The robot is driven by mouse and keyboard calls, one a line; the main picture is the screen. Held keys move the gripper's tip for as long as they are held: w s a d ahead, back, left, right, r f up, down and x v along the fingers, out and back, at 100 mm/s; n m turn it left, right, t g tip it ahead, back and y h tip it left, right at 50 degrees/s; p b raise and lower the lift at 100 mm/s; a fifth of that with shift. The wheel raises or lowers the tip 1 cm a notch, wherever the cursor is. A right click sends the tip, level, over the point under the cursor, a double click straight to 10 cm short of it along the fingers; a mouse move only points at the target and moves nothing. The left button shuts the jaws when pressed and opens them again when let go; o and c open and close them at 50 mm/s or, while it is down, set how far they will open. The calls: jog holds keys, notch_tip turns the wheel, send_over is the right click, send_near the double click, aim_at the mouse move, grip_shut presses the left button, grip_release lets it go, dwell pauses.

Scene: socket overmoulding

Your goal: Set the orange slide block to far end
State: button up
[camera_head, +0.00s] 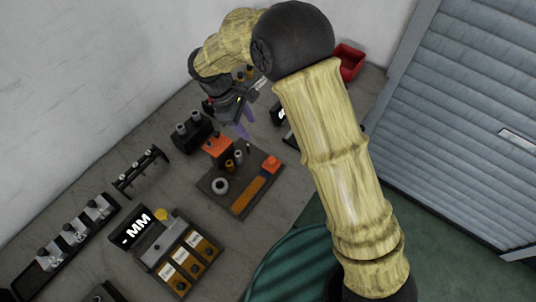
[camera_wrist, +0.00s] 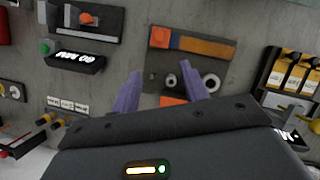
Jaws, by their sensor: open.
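An orange block (camera_head: 271,163) sits at one end of a long orange-brown strip (camera_head: 247,196) on a dark board (camera_head: 212,187). The wrist view shows this block (camera_wrist: 160,37) at the strip's left end, with a blue section beside it. Another orange block (camera_wrist: 86,18) sits on a grey rail at upper left in the wrist view; I cannot tell which is the slide block. My gripper (camera_head: 243,129) has purple fingers, spread open and empty, over the board's back area. In the wrist view the fingers (camera_wrist: 162,80) point toward the board, apart from both blocks.
The board also carries an orange-red block (camera_head: 217,146), a pale ring (camera_head: 220,186) and small posts. A black panel with labelled amber slots (camera_head: 178,250) stands to the front left, a black rack (camera_head: 140,170) to the left. A red bin (camera_head: 349,62) stands at the back.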

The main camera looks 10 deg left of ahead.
aim_at(272, 158)
jog(key=p+x, duration=0.3)
jog(key=x, duration=1.2)
jog(key=shift+w+d+f, duration=0.1)
jog(key=shift+d, duration=0.2)
jog(key=shift+w+d+f, duration=0.1)
jog(key=shift+d+f, duration=0.05)
jog(key=shift+f, duration=0.4)
jog(key=shift+c, duration=0.3)
